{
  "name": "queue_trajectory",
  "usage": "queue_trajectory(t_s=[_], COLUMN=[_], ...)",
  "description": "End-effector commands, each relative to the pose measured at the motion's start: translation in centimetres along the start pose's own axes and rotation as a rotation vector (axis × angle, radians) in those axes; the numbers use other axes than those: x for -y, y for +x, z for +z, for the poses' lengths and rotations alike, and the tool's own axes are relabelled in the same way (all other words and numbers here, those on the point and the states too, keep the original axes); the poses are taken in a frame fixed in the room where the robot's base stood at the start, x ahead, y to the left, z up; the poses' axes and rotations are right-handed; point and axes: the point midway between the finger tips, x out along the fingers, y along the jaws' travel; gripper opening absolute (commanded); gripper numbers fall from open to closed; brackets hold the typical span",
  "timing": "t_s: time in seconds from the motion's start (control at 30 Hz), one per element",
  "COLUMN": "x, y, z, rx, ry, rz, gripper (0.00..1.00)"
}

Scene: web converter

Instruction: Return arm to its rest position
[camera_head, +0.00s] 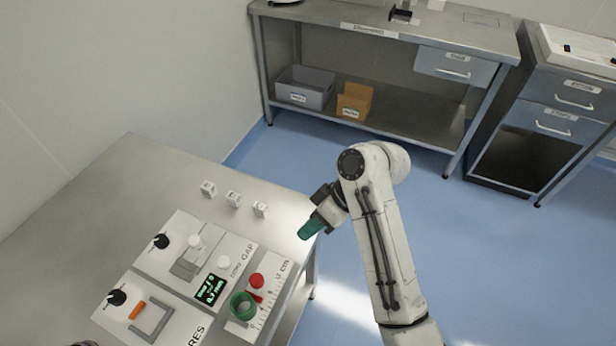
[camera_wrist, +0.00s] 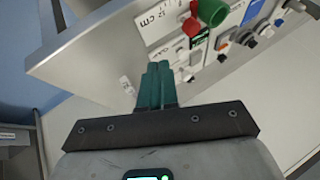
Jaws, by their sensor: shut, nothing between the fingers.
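My gripper (camera_head: 311,228) is at the end of my bent white arm, just off the right edge of the metal table (camera_head: 130,165) in the head view. Its green fingers are together with nothing between them. In the wrist view the closed fingers (camera_wrist: 157,84) point toward the table with the instrument panels. A white gap panel (camera_head: 207,255) with a green-lit display lies on the table. A red cap (camera_head: 257,281) and a green ring (camera_head: 242,305) sit on the ruler plate, and they also show at the top of the wrist view.
Three small white labelled blocks (camera_head: 233,199) stand near the table's back edge. A steel bench (camera_head: 400,35) with a grey bin (camera_head: 304,88) and an orange bin (camera_head: 354,101) on its lower shelf stands behind. A drawer cabinet (camera_head: 568,85) is at right. Blue floor is clear between.

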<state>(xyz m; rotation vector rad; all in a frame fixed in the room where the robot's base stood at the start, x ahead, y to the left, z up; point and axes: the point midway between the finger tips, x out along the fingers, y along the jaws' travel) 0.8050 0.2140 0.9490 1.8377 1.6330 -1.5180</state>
Motion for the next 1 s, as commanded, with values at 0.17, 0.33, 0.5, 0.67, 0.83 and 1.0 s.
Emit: queue_trajectory(t_s=[0.17, 0.33, 0.5, 0.67, 0.83, 1.0], x=[0.0, -0.6, -1.0, 0.1, 3.0, 6.6], y=[0.0, 0.7, 1.5, 1.0, -0.6, -2.8], z=[0.1, 3.4, 12.0, 20.9, 29.9, 36.5], rx=[0.0, 0.002, 0.011, 0.022, 0.042, 0.064], ry=[0.002, 0.086, 0.307, 0.541, 0.777, 0.957], rz=[0.001, 0.044, 0.171, 0.32, 0.485, 0.631], gripper=[0.0, 0.0, 0.0, 0.0, 0.0, 0.0])
